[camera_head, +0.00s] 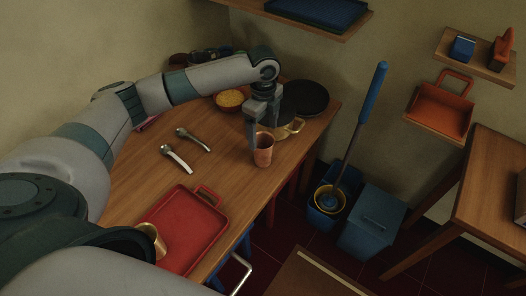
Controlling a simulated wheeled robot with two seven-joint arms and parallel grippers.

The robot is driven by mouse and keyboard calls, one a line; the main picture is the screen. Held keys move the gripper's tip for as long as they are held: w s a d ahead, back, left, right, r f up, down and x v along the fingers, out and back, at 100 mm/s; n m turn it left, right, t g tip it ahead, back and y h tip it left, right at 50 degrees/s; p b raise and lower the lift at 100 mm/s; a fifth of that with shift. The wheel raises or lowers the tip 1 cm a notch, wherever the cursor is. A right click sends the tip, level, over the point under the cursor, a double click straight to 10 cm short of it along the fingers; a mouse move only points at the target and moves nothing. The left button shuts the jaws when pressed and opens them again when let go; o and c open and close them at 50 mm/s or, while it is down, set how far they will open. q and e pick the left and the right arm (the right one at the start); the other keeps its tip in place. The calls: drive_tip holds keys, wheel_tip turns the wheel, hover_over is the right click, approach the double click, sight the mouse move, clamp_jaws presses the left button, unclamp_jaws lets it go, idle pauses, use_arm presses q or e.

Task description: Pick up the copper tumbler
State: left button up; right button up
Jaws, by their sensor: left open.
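The copper tumbler (263,152) stands upright on the wooden table (232,166), near its right edge. My left gripper (262,123) points down from above, its fingers open. One finger comes down at the tumbler's left rim; the other is above and behind it. I cannot tell whether either finger touches the tumbler. My right gripper is not in view.
A brass pot (290,127) stands just behind the tumbler, with a dark pan (306,97) and a yellow-filled bowl (229,100) further back. Two metal utensils (177,158) and a red tray (181,232) lie on the table. A blue bin (372,225) stands on the floor.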

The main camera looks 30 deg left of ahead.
sight(263, 141)
use_arm(q)
drive_tip(key=shift+s+f+p, duration=0.1)
drive_tip(key=shift+f+p, duration=0.4)
drive_tip(key=shift+f, duration=0.15)
wheel_tip(263, 141, down, 3)
drive_tip(key=shift+f+p, duration=0.1)
drive_tip(key=shift+p, duration=0.45)
drive_tip(key=shift+f, duration=0.3)
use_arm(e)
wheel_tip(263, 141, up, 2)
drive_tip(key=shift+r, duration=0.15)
use_arm(q)
drive_tip(key=shift+c, duration=0.2)
drive_tip(key=c, duration=1.5)
drive_tip(key=shift+r, duration=0.15)
drive_tip(key=shift+c, duration=0.2)
